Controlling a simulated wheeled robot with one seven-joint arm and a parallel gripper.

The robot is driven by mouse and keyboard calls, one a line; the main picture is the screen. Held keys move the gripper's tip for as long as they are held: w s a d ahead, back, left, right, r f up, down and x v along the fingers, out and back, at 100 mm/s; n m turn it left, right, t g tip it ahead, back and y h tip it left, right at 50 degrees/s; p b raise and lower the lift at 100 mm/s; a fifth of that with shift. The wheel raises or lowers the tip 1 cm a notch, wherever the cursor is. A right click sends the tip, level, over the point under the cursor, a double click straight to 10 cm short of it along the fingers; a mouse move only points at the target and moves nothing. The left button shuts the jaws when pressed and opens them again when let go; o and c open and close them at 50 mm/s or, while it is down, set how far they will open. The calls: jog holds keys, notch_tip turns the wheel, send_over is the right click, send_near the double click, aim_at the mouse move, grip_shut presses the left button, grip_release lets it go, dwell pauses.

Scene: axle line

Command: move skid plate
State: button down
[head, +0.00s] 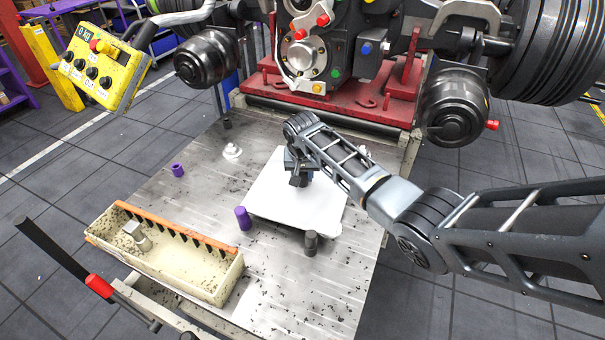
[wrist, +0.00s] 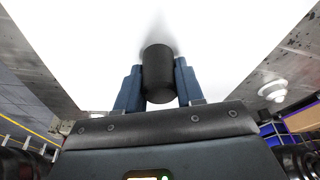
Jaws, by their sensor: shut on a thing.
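The skid plate appears to be the flat white plate (head: 293,211) over the middle of the metal work table. My gripper (head: 298,178) is over the plate's upper part, pointing down. In the wrist view its two blue-grey fingers close on either side of a black cylindrical knob (wrist: 158,75), which stands out from the white plate (wrist: 80,40). Whether the plate rests on the table or is slightly raised, I cannot tell. My gripper hides part of the plate in the head view.
Purple pegs (head: 242,218) (head: 177,170) and dark pegs (head: 311,242) (head: 227,123) stand on the table (head: 190,210). A white knob (head: 232,151) stands left of the plate. A cream bin (head: 205,285) sits front left. Red-based machinery (head: 330,110) stands behind.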

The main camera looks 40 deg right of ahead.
aim_at(302, 189)
jog(key=shift+a+f, duration=0.1)
jog(key=shift+a, duration=0.1)
jog(key=c, duration=0.6)
grip_release()
jog(key=shift+d, duration=0.1)
jog(key=v, duration=0.8)
jog(key=shift+s+f, duration=0.1)
jog(key=shift+s, duration=0.05)
